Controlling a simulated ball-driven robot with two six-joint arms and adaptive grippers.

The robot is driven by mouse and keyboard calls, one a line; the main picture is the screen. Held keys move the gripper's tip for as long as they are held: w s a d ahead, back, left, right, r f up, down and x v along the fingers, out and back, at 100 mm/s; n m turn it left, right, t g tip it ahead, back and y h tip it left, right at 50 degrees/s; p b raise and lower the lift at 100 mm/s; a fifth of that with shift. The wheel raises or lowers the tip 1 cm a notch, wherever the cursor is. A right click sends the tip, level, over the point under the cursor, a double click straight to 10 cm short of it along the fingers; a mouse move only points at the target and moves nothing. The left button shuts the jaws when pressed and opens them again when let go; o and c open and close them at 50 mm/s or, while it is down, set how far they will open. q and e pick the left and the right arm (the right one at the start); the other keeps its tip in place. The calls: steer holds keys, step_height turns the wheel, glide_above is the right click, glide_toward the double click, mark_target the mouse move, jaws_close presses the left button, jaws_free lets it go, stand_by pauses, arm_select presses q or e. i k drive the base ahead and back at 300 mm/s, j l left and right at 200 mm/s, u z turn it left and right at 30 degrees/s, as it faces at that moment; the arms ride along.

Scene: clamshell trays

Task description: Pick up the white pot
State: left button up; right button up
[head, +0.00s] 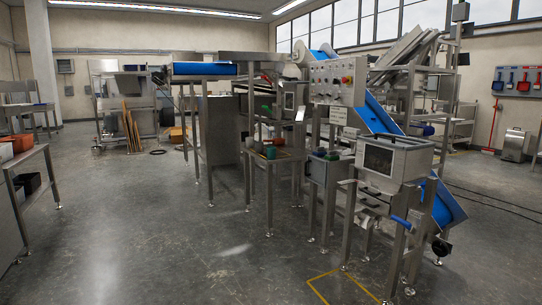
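Several small pots stand on a small metal table (275,158) in the middle distance, just right of the centre of the head view. A teal pot (270,152) is at the front of this group. A pale pot (257,147), whitish or grey, stands just left of it; at this size I cannot tell for sure that it is the white pot. A reddish-brown item (278,141) is behind them. Neither of my grippers is in view.
A conveyor machine with a blue belt (378,115) and a grey box unit (394,163) stands right of the small table. A steel bench (32,165) with bins is at the left edge. The concrete floor (150,215) between is clear.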

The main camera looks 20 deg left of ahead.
mark_target(249, 141)
steer(key=i+j+u, duration=0.35)
steer(key=i, duration=0.25)
steer(key=i+u, duration=0.4)
steer(key=i, duration=0.15)
steer(key=i+u, duration=0.1)
steer(key=i, duration=2.4)
